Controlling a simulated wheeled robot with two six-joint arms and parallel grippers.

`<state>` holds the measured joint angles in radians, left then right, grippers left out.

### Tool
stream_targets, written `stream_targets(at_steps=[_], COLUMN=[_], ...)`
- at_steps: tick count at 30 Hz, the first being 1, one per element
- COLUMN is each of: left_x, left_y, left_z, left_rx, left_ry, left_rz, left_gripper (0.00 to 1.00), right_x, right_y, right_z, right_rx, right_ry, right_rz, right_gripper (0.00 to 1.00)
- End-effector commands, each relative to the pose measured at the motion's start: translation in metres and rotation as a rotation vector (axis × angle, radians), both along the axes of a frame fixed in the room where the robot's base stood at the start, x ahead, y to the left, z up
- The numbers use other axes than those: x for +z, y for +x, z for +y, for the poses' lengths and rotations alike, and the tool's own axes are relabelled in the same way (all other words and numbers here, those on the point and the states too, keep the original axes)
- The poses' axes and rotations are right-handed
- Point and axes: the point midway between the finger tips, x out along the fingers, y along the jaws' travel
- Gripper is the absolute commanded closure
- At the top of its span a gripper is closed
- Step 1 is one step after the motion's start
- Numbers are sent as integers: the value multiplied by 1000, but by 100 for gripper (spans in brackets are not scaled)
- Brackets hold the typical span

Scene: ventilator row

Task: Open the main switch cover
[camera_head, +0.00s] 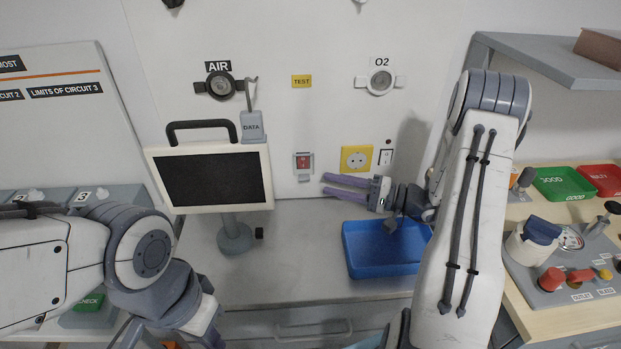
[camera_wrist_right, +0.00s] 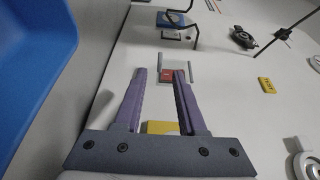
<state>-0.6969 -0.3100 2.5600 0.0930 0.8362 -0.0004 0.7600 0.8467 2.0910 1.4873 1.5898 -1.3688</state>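A red switch (camera_head: 303,161) in a small pale frame sits low on the white wall panel, right of the monitor. Its cover looks clear; whether it is shut cannot be told clearly. In the right wrist view the red switch (camera_wrist_right: 167,77) shows ahead, between the fingertips, with thin grey edges beside it. My right gripper (camera_head: 327,184) points left, just below and right of the switch, apart from it. Its two purple fingers are spread with nothing between them in the right wrist view (camera_wrist_right: 160,88).
A monitor (camera_head: 212,178) on a stand is left of the switch. A yellow socket (camera_head: 356,158) and a black-and-white switch (camera_head: 386,157) are to its right. A blue tray (camera_head: 385,268) lies below my right gripper.

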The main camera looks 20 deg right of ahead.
Motion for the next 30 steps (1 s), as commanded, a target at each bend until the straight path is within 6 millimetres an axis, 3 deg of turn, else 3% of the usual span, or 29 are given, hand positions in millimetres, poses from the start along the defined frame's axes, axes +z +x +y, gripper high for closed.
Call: stream_targets(at_steps=[3, 9, 22, 25, 30], left_x=[7, 12, 13, 13, 13], left_y=[0, 0, 0, 0, 0], left_z=[0, 0, 0, 0, 0], left_rx=[0, 0, 0, 0, 0], left_ry=[0, 0, 0, 0, 0], left_rz=[0, 0, 0, 0, 0], left_gripper=[100, 100, 100, 100, 100], right_x=[2, 1, 0, 0, 0], right_y=[14, 32, 39, 39, 38], right_z=[20, 42, 49, 49, 49], right_rx=[7, 4, 2, 2, 2], right_ry=[1, -1, -1, -1, -1], right_rz=[2, 2, 2, 2, 2], right_gripper=[60, 60, 60, 98, 100])
